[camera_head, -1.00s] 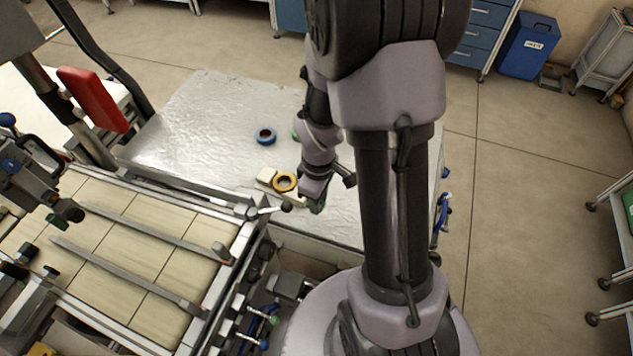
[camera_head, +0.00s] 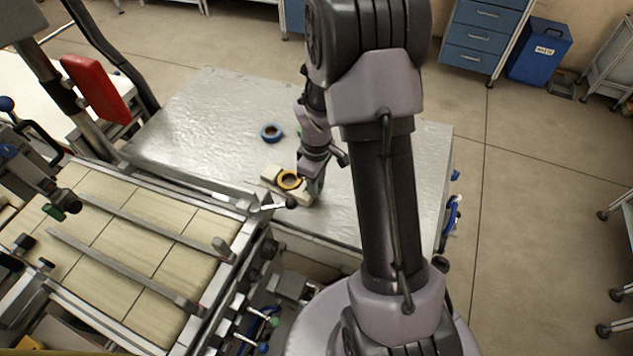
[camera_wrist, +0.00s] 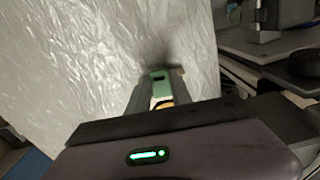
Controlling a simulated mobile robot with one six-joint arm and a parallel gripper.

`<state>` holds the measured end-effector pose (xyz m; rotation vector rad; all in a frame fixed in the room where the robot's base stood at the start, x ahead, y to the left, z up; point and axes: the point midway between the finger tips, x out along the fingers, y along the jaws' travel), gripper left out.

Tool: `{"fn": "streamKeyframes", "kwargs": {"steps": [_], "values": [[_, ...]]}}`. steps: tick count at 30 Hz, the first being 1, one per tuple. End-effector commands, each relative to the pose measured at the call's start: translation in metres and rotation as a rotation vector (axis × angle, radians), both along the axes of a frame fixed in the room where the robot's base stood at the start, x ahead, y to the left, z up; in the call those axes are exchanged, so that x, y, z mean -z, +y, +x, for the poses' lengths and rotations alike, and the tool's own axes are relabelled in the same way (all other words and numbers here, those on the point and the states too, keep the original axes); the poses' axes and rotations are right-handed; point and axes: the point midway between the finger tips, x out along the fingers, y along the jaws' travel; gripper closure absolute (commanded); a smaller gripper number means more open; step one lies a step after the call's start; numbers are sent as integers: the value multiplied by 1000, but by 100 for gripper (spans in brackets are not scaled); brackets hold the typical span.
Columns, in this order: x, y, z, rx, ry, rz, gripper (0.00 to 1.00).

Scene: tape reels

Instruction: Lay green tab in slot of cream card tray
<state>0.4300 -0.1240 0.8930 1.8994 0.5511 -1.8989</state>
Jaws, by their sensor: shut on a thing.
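The green tab (camera_wrist: 160,78) is between my gripper's fingers (camera_wrist: 160,88) in the wrist view, and the gripper is shut on it. In the head view my gripper (camera_head: 314,190) is low over the right end of the cream card tray (camera_head: 269,173), with a little green beside the fingers. The tray is on the silvery table, and a yellow-orange tape reel (camera_head: 289,180) is on it, just left of my gripper. My gripper covers the tray's right end, so I cannot see the slot or tell whether the tab touches the tray.
A blue tape reel (camera_head: 271,132) lies on the silvery table (camera_head: 215,110) behind the tray. A machine bed with pale panels (camera_head: 130,230) and a lever with a dark knob (camera_head: 290,202) stand close at the left front. The table's right part is clear.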

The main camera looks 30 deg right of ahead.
Motion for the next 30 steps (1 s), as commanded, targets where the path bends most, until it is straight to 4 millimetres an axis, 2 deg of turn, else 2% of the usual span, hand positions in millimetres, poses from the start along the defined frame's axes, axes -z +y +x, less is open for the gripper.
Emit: {"fn": "streamKeyframes", "kwargs": {"steps": [7,8,11,20,23,30], "values": [[6,0,0,0,0,0,100],[6,0,0,0,1,1,70],[6,0,-1,0,1,0,52],[5,0,-1,0,3,1,52],[-13,0,-1,0,1,0,52],[-84,0,0,0,-2,-1,52]]}}
